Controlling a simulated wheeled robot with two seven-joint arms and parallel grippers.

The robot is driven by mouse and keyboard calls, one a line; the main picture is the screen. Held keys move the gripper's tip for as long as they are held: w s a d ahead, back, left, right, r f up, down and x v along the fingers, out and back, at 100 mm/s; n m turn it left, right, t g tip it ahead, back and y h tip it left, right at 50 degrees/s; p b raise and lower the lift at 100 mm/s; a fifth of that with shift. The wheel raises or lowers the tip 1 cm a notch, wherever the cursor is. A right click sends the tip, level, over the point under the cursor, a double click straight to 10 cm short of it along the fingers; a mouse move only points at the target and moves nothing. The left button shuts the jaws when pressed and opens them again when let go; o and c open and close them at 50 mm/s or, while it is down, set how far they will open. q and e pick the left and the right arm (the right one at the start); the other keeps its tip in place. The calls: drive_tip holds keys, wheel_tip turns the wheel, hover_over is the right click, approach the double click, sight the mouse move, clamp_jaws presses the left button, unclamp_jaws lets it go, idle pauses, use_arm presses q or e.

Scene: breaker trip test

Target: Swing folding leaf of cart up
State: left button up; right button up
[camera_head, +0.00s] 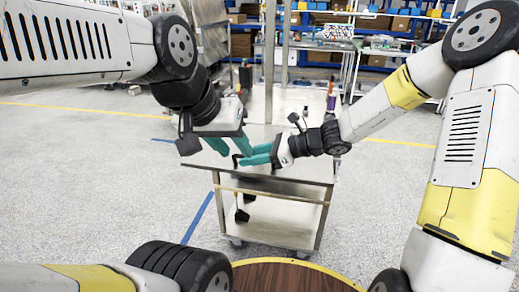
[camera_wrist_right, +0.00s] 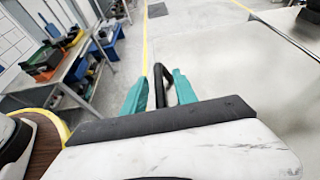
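The metal cart (camera_head: 318,195) stands in front of me, with a flat grey top panel (camera_head: 300,172) and a lower shelf (camera_head: 285,220). I cannot tell where the folding leaf meets the top. My right gripper (camera_head: 244,157) is low over the top near a black handle (camera_head: 236,161). In the right wrist view the teal fingers are spread on either side of a black bar handle (camera_wrist_right: 160,86), with no clear contact. My left gripper (camera_head: 231,150) is open above the cart's left part, its teal fingers apart and empty.
A workbench with loose items (camera_wrist_right: 70,65) stands at the left in the right wrist view. A bench with parts (camera_head: 335,35) is at the back. A round brown wooden top (camera_head: 290,277) lies close in front of me. Open floor (camera_head: 90,180) is left of the cart.

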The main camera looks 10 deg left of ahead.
drive_tip(key=v, duration=0.7)
drive_tip(key=shift+d+r, duration=0.2)
drive_tip(key=shift+d, duration=0.1)
idle(0.4)
drive_tip(key=s+d+r+n+t+h, duration=0.2)
drive_tip(key=s+d+r+n+h, duration=0.3)
drive_tip(key=s+d+n, duration=0.3)
drive_tip(key=s+d+r+n+t+h, duration=0.3)
drive_tip(key=s+d+r+n+h, duration=0.3)
drive_tip(key=d, duration=0.8)
drive_tip(key=s+n, duration=0.3)
drive_tip(key=n, duration=0.1)
drive_tip(key=shift+s+n, duration=0.15)
drive_tip(key=shift+n, duration=0.15)
